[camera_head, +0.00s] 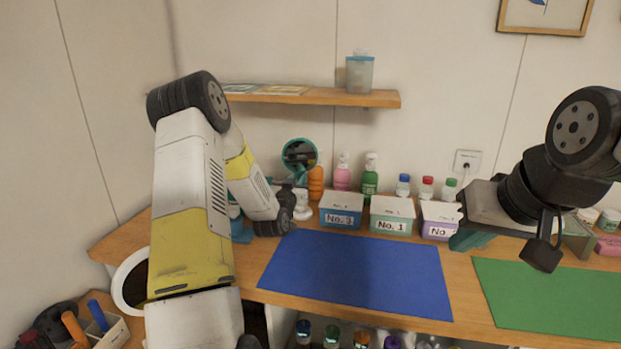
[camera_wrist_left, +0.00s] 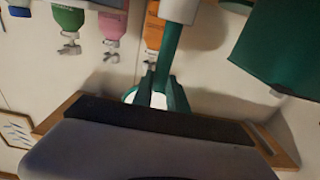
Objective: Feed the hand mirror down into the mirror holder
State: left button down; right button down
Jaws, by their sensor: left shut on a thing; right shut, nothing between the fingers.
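The hand mirror (camera_head: 300,154) has a round dark glass and a teal rim, and stands upright above the back left of the table. My left gripper (camera_head: 290,186), partly hidden by its wrist, is shut on its teal handle. The left wrist view is upside down and shows the handle (camera_wrist_left: 170,55) between my fingers (camera_wrist_left: 162,92). The handle's lower end meets a white stand (camera_head: 302,206), apparently the mirror holder, also in the left wrist view (camera_wrist_left: 180,10); I cannot tell whether it is inside. My right gripper (camera_head: 472,238) is shut and empty above the table's right part.
Several bottles, including a green one (camera_head: 370,178), stand along the wall. Labelled boxes (camera_head: 341,213) are right of the holder. A teal block (camera_wrist_left: 275,45) is close beside the gripper. A blue mat (camera_head: 355,275) and a green mat (camera_head: 550,300) lie clear in front.

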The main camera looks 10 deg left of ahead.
pick_arm(q)
jog(key=shift+f, duration=0.8)
jog(key=c, duration=1.2)
grip_release()
jog(key=shift+c, duration=0.2)
jog(key=s, duration=0.8)
jog(key=s+d+r+m+g, duration=0.1)
jog(key=s+d+r+g, duration=0.3)
jog(key=s+r+g, duration=0.45)
jog(key=s+d+r+g, duration=0.2)
jog(key=s, duration=1)
jog(key=s+d+r+g+h, duration=0.1)
jog(key=s+d+r, duration=0.1)
jog(key=s, duration=1.1)
jog(key=shift+s+r+n+g+h, duration=0.15)
jog(key=shift+r+n+g+h, duration=0.2)
jog(key=shift+r, duration=0.45)
